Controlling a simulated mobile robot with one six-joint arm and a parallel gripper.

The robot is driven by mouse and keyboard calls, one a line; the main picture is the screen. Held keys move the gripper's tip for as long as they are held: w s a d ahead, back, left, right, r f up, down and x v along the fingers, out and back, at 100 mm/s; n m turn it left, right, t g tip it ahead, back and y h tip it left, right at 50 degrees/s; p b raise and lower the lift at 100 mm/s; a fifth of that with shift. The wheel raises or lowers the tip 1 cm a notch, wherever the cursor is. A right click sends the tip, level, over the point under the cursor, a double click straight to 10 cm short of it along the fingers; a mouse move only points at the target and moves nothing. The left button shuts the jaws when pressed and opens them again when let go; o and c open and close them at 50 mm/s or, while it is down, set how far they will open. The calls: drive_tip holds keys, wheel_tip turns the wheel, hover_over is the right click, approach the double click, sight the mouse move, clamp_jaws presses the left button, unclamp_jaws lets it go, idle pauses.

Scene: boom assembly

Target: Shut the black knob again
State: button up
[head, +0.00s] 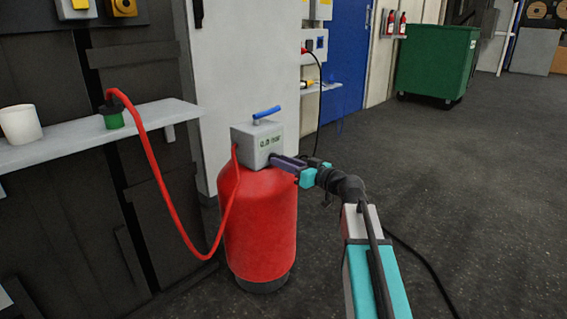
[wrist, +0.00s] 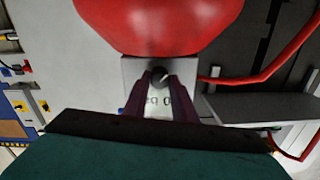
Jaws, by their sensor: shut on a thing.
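The red tank (head: 260,222) stands upright on the floor and carries a grey box (head: 250,143) with a "bar" readout on its front. A blue lever (head: 266,113) sits on top of the box. My gripper (head: 275,158) reaches the box's front from the right. In the wrist view, which looks upside down, the round black knob (wrist: 159,76) lies between the fingertips of my gripper (wrist: 160,83), and the fingers are shut on it. The box face (wrist: 136,72) shows around it. In the head view the knob is hidden by the fingers.
A red hose (head: 158,180) runs from the box to a green fitting (head: 113,119) on a grey shelf (head: 70,136), beside a white cup (head: 20,125). A black cable (head: 425,262) lies on the floor. A green bin (head: 437,62) stands far back; the floor at right is clear.

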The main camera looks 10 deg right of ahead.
drive_tip(key=shift+d, duration=0.15)
drive_tip(key=o, duration=1)
drive_tip(key=shift+o, duration=0.2)
drive_tip(key=shift+s, duration=0.1)
drive_tip(key=p+v, duration=0.5)
drive_tip(key=v, duration=0.8)
drive_tip(key=shift+s+d, duration=0.15)
drive_tip(key=shift+r, duration=0.1)
